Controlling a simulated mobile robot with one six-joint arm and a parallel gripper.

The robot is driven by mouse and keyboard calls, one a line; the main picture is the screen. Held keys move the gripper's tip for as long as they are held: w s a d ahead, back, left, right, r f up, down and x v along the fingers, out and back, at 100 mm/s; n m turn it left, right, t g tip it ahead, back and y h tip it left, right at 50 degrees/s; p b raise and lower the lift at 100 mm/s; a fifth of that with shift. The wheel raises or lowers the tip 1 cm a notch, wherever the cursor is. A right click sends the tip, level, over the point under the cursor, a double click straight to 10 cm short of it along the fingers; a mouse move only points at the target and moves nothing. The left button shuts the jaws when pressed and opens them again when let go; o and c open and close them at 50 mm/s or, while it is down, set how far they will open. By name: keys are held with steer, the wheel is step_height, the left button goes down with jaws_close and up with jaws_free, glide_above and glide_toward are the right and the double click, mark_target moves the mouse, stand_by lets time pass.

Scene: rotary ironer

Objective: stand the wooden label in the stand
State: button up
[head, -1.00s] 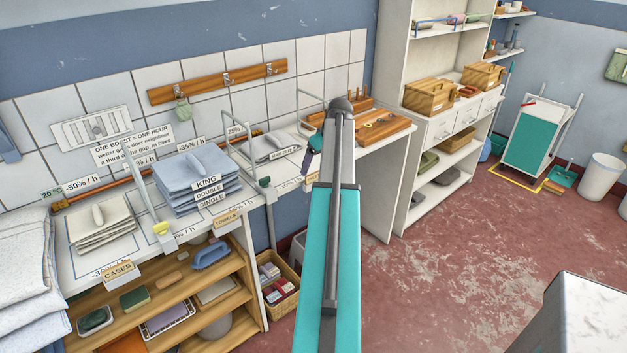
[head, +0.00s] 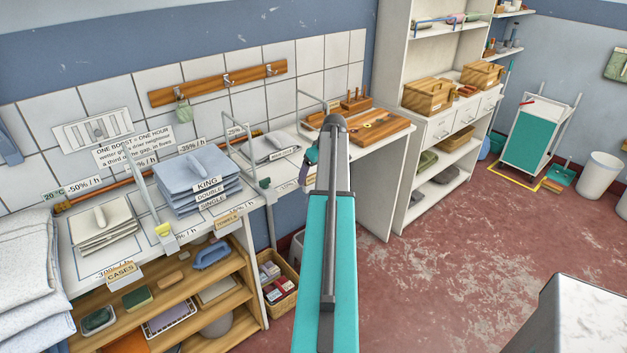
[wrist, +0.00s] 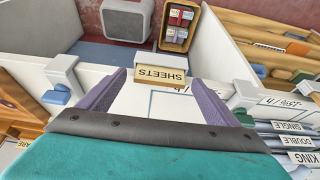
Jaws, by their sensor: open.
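A wooden label reading SHEETS (wrist: 160,76) shows upside down in the wrist view, at the front edge of the white table. My gripper (wrist: 159,84) is open, its two purple fingers reaching to either side of the label; I cannot tell whether they touch it. In the head view, my arm hides most of my gripper (head: 311,156) and that label. Similar wooden labels, CASES (head: 121,272) and TOWELS (head: 228,218), sit along the same front edge.
Wire dividers (head: 144,190) rise from the white table (head: 82,262), with folded blue linen (head: 197,168) between them. A wooden board with pegs (head: 380,130) lies at the far end. A basket of boxes (head: 279,283) stands below.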

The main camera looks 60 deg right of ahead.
stand_by(0.5)
steer(key=c, duration=1.1)
steer(key=shift+r+b, duration=0.8)
steer(key=shift+r, duration=0.8)
steer(key=s+a+b, duration=0.1)
steer(key=s+a, duration=0.1)
steer(key=s, duration=0.2)
steer(key=s+a+r+b, duration=0.1)
steer(key=s+a, duration=0.2)
steer(key=s, duration=0.2)
steer(key=s+a+b, duration=0.1)
steer(key=s+a, duration=0.2)
steer(key=s, duration=0.1)
steer(key=shift+s+a+r+b, duration=0.25)
steer(key=shift+s+r+b, duration=0.05)
steer(key=shift+r+b, duration=0.1)
